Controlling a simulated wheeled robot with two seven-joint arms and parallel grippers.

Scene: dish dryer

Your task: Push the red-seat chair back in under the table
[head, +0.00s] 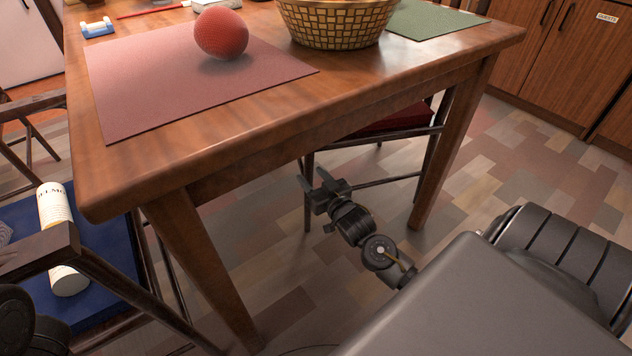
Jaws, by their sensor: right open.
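The red-seat chair (395,122) shows beyond the near edge of the wooden table (290,128). Its dark red seat is partly hidden by the tabletop, and its dark legs and a low crossbar show below. My right gripper (321,189) is open and empty, low under the table's near edge. In the picture it overlaps the area by the chair's left leg; I cannot tell whether it touches it. My left gripper is not in view; only a dark part of my left arm seems to show at the bottom left corner.
A blue-seat chair (112,243) stands at the left with a white labelled cylinder (54,205) on it. Table legs (198,262) flank my right gripper. A red ball (221,33) and a woven basket (335,22) sit on the table. Floor (500,170) is open at right.

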